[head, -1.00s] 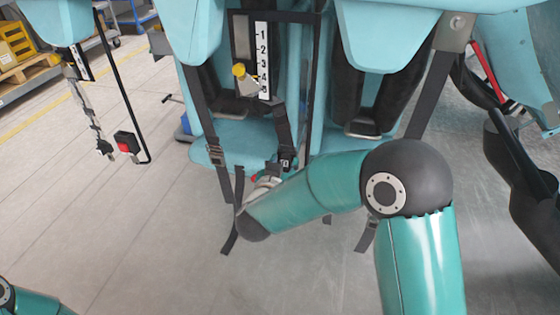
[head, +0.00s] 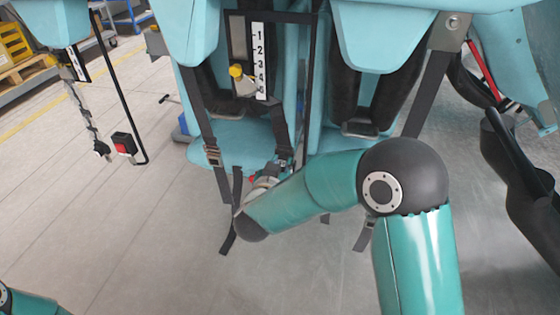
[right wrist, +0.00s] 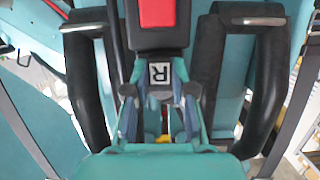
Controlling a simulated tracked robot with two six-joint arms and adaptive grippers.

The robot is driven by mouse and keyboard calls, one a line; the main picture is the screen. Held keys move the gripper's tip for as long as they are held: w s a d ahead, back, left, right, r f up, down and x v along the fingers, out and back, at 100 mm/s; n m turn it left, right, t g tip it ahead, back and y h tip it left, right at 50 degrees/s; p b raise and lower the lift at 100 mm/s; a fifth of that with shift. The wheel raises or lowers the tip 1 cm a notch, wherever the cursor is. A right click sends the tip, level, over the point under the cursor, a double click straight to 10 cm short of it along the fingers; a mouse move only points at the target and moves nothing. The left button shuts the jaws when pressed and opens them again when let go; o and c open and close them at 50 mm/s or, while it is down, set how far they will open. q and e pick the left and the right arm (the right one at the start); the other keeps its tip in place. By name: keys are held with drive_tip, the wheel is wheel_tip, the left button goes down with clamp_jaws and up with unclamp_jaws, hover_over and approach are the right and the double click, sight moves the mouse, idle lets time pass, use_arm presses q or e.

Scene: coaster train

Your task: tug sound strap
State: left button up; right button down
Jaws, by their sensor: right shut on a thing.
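My right gripper (right wrist: 160,75) is shut on a black strap tab marked R (right wrist: 159,73), just below a buckle with a red button (right wrist: 157,13). In the head view the right gripper (head: 268,178) is low at the front of the teal seat, mostly hidden by my own forearm. A dark strap (head: 281,130) runs down to it, and another strap with a metal adjuster (head: 212,156) hangs to its left. Loose strap ends hang below the seat (head: 215,138). My left gripper is out of view; only part of its arm shows at the lower left.
A scale numbered from 1 (head: 260,60) with a yellow knob (head: 236,71) is above the gripper. Black padded restraints (right wrist: 271,85) flank the gripper. At the left hang a chain (head: 90,125) and a red-button box (head: 123,144). The floor (head: 100,240) at the left is clear.

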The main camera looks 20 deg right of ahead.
drive_tip(key=shift+r, duration=0.1)
idle(0.4)
drive_tip(key=c, duration=0.9)
unclamp_jaws()
drive_tip(key=shift+s, duration=0.1)
drive_tip(key=v, duration=1.2)
